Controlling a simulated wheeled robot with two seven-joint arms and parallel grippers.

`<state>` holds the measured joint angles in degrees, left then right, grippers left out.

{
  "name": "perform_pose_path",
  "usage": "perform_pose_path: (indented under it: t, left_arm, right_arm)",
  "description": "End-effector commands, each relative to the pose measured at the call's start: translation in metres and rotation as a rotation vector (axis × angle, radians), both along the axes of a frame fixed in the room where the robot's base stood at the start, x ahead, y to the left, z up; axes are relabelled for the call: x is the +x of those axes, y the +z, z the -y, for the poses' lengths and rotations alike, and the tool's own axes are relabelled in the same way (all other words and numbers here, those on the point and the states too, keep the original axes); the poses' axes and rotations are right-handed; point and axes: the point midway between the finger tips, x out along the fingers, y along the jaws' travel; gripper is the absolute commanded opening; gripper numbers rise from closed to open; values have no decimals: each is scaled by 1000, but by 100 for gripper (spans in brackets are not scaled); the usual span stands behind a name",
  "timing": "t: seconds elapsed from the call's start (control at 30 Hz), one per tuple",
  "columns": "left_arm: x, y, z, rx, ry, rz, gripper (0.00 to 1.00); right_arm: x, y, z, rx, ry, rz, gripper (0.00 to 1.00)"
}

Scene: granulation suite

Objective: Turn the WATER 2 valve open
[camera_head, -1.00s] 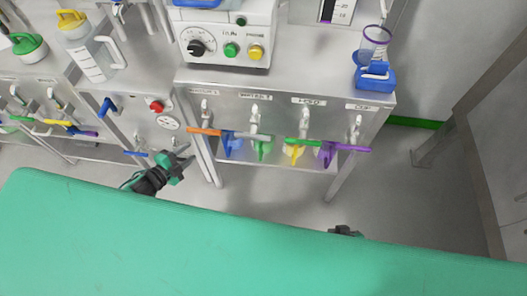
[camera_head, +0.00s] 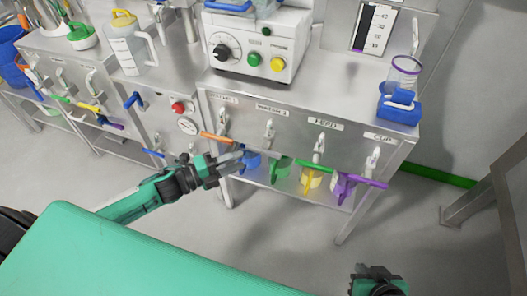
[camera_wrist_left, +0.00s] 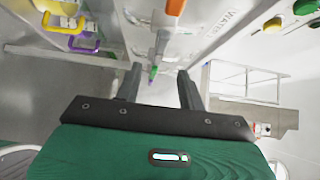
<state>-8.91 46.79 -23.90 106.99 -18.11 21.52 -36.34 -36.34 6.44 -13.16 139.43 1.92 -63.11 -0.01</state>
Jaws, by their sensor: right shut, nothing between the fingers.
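The WATER 2 valve (camera_head: 269,128) is the second from the left on the front panel, under its label. Its grey lever is hard to separate from my left gripper's grey fingers in the head view. My left gripper (camera_head: 238,158) is below and left of this valve, close to the orange lever (camera_head: 216,138) of the first valve. In the left wrist view its fingers (camera_wrist_left: 160,75) stand apart, with orange, grey and green levers lined up ahead between them; contact cannot be told. My right gripper (camera_head: 378,272) is shut and empty at the lower right, away from the panel.
Right of WATER 2 are the FEED valve with a green lever (camera_head: 315,167) and the CUP valve with a purple lever (camera_head: 365,180). Coloured pieces hang below. A blue holder with a clear cup (camera_head: 400,103) stands on the bench's right end. The floor in front is clear.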

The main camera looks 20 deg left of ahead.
Motion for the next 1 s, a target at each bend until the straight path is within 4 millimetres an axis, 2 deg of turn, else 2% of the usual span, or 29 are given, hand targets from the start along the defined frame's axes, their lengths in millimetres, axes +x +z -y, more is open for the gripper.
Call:
perform_pose_path:
  t: [0.5, 0.7, 1.0]
  left_arm:
    - [51, 0, 54, -2, 0, 1, 40]
    - [61, 0, 65, -1, 1, 0, 40]
    - [63, 0, 67, -1, 1, -2, 40]
  right_arm:
    - [2, -2, -5, 15, 5, 25, 0]
    - [3, -2, -7, 19, 7, 33, 0]
    - [3, -2, -7, 19, 7, 33, 0]
